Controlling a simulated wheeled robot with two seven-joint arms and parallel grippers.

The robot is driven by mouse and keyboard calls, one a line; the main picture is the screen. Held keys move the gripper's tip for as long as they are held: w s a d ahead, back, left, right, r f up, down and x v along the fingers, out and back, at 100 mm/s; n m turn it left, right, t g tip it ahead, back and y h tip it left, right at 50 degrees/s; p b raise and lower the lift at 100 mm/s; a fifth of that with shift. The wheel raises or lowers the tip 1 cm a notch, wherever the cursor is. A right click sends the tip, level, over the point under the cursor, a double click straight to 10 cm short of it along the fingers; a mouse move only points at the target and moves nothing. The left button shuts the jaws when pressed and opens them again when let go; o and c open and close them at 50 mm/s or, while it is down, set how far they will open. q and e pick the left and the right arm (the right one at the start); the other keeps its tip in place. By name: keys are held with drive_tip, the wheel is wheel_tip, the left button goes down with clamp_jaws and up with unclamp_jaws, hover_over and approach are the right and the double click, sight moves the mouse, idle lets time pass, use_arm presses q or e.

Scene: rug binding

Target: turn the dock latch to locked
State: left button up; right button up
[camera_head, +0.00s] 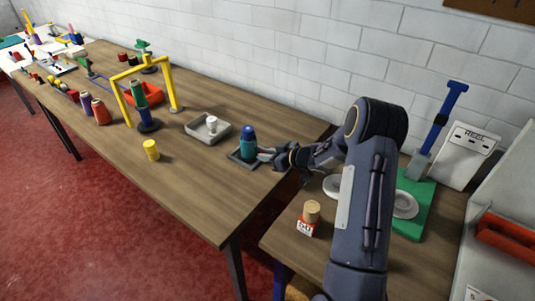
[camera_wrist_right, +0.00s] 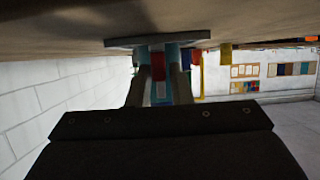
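A teal cylinder with a dark blue top (camera_head: 248,140) stands upright on a small dark square base (camera_head: 236,158) near the long table's right end. I cannot make out a separate latch or its setting. My right gripper (camera_head: 266,154) reaches in from the right, low over the table, with its fingertips at the cylinder's right side. In the right wrist view its two fingers (camera_wrist_right: 160,92) are apart, with teal and red parts between and behind them under a grey plate (camera_wrist_right: 158,40). Whether they touch the cylinder is unclear. My left gripper is not in view.
A grey tray (camera_head: 196,133) with a white piece is left of the base. A yellow cylinder (camera_head: 151,150) and yellow frame (camera_head: 175,88) stand further left. On the right table are a small red-labelled jar (camera_head: 309,220), a green board (camera_head: 413,188) and a blue lever (camera_head: 438,120).

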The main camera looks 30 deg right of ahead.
drive_tip(key=shift+o, duration=1.4)
drive_tip(key=shift+d, duration=0.1)
drive_tip(key=v, duration=0.7)
drive_tip(key=shift+s+d+r+b, duration=0.1)
drive_tip(key=shift+s+b, duration=0.2)
drive_tip(key=shift+b, duration=0.05)
